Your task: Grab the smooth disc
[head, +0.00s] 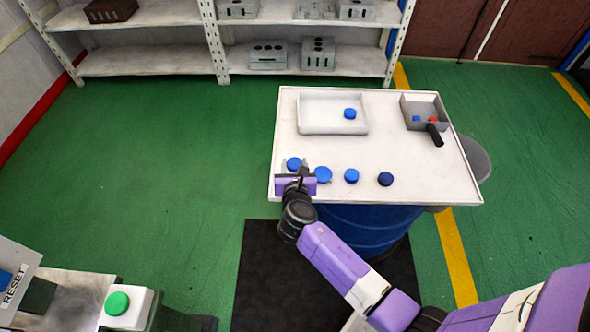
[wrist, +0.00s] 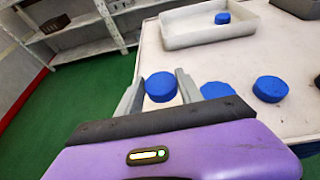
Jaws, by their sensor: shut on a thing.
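My gripper (head: 294,164) is at the left end of a row of blue discs on the white table. It is shut on the leftmost blue disc (wrist: 160,87), with one grey finger on each side of it. I cannot tell whether this disc is touching the table or just above it. A second blue disc (head: 323,174) is close to the right finger and partly hidden in the wrist view. A third blue disc (head: 351,175) and a darker blue disc (head: 385,179) lie further right. Which disc is the smooth one is hard to tell at this size.
A white tray (head: 310,128) with a blue disc (head: 349,113) in it stands at the back of the table (head: 420,175). A grey dark-handled box (head: 409,111) with small red and blue pieces is at the back right. The table's left edge is near my gripper.

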